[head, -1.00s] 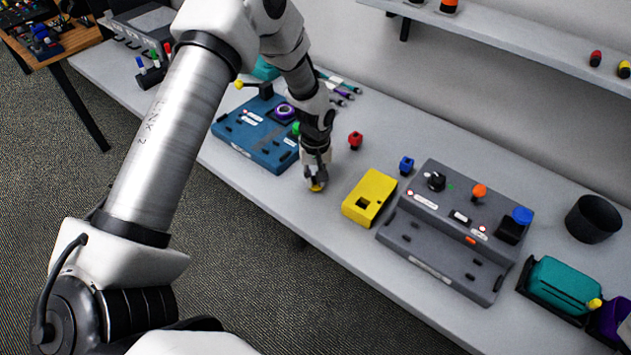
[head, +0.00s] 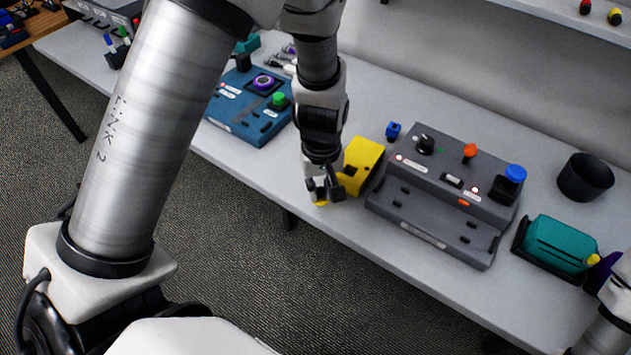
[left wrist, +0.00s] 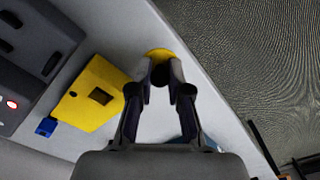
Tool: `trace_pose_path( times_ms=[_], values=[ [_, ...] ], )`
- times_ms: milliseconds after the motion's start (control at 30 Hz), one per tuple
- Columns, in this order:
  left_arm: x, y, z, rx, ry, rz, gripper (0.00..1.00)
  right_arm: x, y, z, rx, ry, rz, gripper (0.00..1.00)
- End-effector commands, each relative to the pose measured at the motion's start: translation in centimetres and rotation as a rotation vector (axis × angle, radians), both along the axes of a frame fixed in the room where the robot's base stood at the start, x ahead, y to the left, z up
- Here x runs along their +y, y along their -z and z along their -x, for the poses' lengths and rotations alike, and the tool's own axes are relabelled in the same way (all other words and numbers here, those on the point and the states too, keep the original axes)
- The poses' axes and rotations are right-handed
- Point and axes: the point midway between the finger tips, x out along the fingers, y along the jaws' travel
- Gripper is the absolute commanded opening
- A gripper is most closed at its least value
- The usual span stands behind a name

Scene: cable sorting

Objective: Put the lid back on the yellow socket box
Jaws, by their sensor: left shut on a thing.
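The yellow socket box (head: 362,160) sits on the grey bench, partly hidden behind my left gripper in the head view. In the left wrist view the box (left wrist: 85,100) shows at left, with a dark square opening in its top. My left gripper (head: 325,192) is shut on the round yellow lid (left wrist: 160,53). Only a sliver of the lid (head: 321,203) shows in the head view, below the fingertips. The lid is beside the box, apart from it, near the bench's front edge. I cannot tell how high it is. My right gripper is out of view.
A grey control panel (head: 425,212) stands right of the box, with a small blue connector (head: 393,131) behind the box. A blue panel (head: 236,122) is at left. A black cup (head: 585,178) and a teal case (head: 556,244) are farther right.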

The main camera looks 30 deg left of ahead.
Motion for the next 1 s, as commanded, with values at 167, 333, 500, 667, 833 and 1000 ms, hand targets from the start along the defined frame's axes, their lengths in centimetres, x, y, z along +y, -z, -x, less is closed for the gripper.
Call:
trace_pose_path(
  times_ms=[167, 333, 500, 667, 833, 1000],
  values=[
    [-0.6, -3.0, -4.8, -0.005, -0.032, -0.001, 0.04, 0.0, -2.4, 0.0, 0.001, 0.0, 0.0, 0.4],
    [-1.5, -7.2, -9.9, 0.001, -0.03, -0.003, 0.04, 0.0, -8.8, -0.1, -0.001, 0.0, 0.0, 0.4],
    [-1.9, -7.7, -11.0, 0.004, -0.003, -0.006, 0.04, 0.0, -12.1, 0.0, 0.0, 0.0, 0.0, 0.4],
    [-1.9, -6.7, -10.0, 0.005, -0.003, -0.007, 0.04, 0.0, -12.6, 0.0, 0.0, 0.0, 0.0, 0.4],
    [-1.9, -5.3, -10.0, 0.002, -0.003, -0.006, 0.04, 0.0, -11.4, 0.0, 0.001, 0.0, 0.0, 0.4],
    [-1.9, -3.4, -10.0, 0.002, -0.003, -0.006, 0.04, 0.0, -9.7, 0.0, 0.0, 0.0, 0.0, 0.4]
  ],
)
